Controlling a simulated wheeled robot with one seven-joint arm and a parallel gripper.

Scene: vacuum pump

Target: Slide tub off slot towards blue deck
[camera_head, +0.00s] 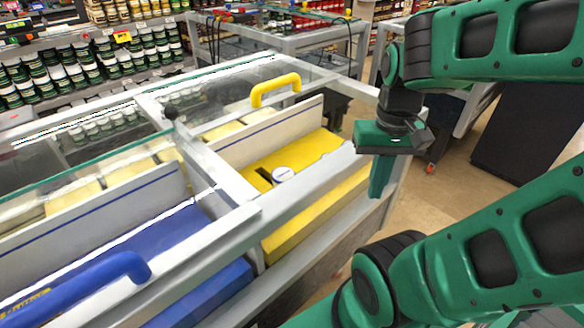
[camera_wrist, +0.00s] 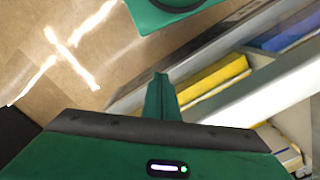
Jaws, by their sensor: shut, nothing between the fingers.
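A small tub (camera_head: 283,174) with a white lid sits on the yellow deck (camera_head: 298,207) in the head view. A dark slot (camera_head: 263,174) shows just left of the tub, and the tub may cover part of it. The blue deck (camera_head: 203,292) lies to the left, beyond a grey divider. My gripper (camera_head: 378,194) is shut and empty, pointing down to the right of the yellow deck and apart from the tub. In the wrist view its fingers (camera_wrist: 161,84) are together. The yellow deck (camera_wrist: 213,77) shows there too, but I cannot make out the tub.
A grey frame rail (camera_head: 300,200) runs along the decks' near edge. A yellow handle (camera_head: 275,88) and a blue handle (camera_head: 92,283) stand on clear sliding covers. A white panel backs the yellow deck. Shelves of jars (camera_head: 75,68) stand behind. Open floor (camera_head: 455,190) lies right.

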